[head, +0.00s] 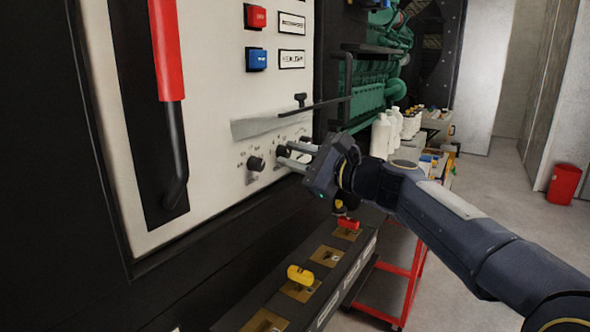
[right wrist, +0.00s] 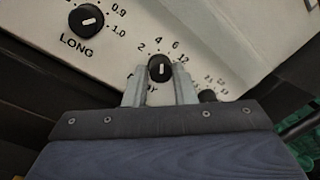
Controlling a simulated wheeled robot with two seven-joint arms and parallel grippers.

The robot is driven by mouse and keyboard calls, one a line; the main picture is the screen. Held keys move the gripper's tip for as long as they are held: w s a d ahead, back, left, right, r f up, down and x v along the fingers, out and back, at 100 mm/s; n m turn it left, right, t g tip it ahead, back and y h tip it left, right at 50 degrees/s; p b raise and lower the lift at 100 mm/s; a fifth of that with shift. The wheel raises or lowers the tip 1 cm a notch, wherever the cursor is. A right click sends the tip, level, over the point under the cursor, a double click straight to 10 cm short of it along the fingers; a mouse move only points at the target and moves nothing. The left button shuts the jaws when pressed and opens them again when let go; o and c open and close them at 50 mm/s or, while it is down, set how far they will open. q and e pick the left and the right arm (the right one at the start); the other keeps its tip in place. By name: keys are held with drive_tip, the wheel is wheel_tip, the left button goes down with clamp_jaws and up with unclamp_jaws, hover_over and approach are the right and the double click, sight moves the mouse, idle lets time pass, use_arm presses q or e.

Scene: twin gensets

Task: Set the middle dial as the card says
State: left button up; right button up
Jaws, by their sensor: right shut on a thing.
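The middle dial (head: 283,151) is a small black knob on the pale panel. In the right wrist view the dial (right wrist: 158,68) has a white mark, about upright in the picture, with figures 2, 4, 6 and 12 around it. My right gripper (right wrist: 160,86) has one finger on each side of this knob and is shut on it; it also shows in the head view (head: 284,156). Its fingers partly hide the lettering below the dial. I cannot make out a card with a setting. My left gripper is not in view.
The LONG dial (right wrist: 87,20) is beside the middle one, and a third knob (right wrist: 207,96) is on the other side.

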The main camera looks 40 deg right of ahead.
drive_tip(key=shift+n+b, duration=0.4)
drive_tip(key=shift+n, duration=0.1)
drive_tip(key=o, duration=1)
drive_tip(key=b+v, duration=0.1)
drive_tip(key=v, duration=0.6)
drive_tip(key=shift+s+d, duration=0.2)
drive_tip(key=shift+s, duration=0.2)
drive_tip(key=shift+f, duration=0.1)
